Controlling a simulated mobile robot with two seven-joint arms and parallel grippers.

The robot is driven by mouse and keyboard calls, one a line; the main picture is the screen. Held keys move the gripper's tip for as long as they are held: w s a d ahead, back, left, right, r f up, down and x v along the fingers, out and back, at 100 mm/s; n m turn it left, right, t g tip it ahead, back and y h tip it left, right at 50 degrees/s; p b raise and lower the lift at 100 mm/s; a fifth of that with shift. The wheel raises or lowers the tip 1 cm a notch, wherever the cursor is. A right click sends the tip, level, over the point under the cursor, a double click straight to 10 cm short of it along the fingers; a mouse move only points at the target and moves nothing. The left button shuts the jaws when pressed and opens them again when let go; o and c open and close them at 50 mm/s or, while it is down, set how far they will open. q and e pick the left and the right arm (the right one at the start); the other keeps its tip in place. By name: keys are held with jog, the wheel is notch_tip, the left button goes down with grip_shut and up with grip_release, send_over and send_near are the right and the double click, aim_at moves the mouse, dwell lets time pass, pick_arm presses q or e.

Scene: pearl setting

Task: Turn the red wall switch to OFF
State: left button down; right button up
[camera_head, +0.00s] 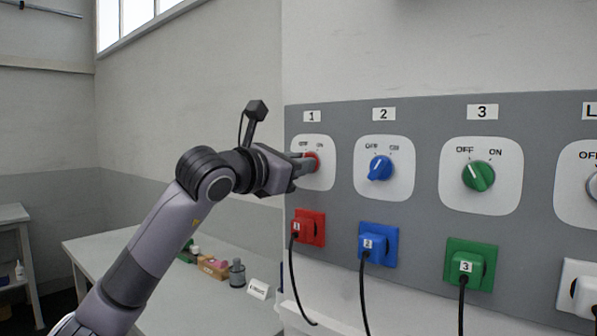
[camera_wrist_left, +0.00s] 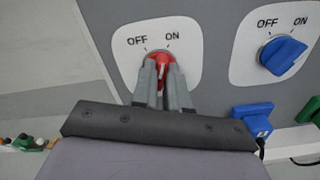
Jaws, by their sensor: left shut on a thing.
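The red wall switch (camera_head: 312,162) sits on a white plate under the label 1 on the grey wall panel. My left gripper (camera_head: 301,165) reaches it from the left and is shut on its knob. In the left wrist view, the red knob (camera_wrist_left: 160,57) shows between the two grey fingertips (camera_wrist_left: 161,75), which hide its lower part. The words OFF and ON stand above it to the left and right. The visible top of the knob lies between the two words; its exact pointing is hard to tell. My right gripper is not in view.
A blue switch (camera_head: 380,168) and a green switch (camera_head: 478,176) sit to the right. Red (camera_head: 309,228), blue (camera_head: 377,245) and green plugs (camera_head: 470,266) with hanging black cables are below. A table (camera_head: 150,262) with small items stands at the lower left.

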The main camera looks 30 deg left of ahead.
pick_arm(q)
jog(key=shift+n+b, duration=2)
jog(key=shift+n, duration=2.9)
jog(key=c, duration=1.1)
grip_release()
jog(key=shift+c, duration=0.2)
jog(key=s+b, duration=0.1)
jog(key=s, duration=0.6)
jog(key=shift+a, duration=0.35)
